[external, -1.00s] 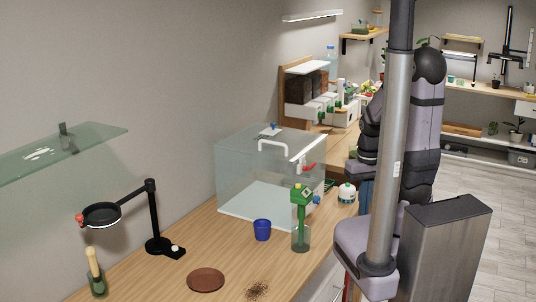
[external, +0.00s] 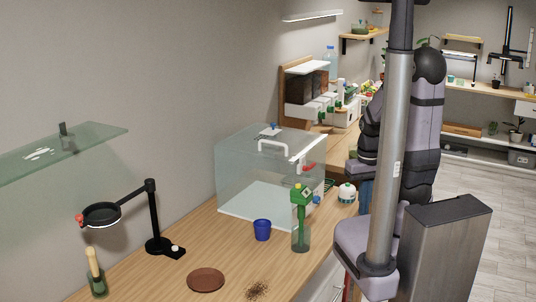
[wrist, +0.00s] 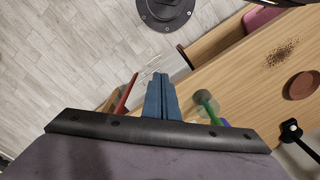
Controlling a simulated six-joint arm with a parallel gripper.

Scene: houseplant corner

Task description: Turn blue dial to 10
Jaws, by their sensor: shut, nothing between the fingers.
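A glass box (external: 240,165) with a white handle stands on the wooden counter. A small blue knob (external: 316,199) shows low on its right side. Another small blue part (external: 271,127) is on its top. I cannot tell which is the blue dial, and no numbers are readable. My gripper (wrist: 157,76) shows in the wrist view with its blue fingers shut together and empty. It points toward the floor and counter edge, with no dial seen at its tips. A red, elongated thing (wrist: 125,95) is left of the fingers, apparently beyond them.
A green tool stands in a clear beaker (external: 300,240) in front of the box, with a blue pot (external: 262,230) beside it. Counter between saucer and pot is clear.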

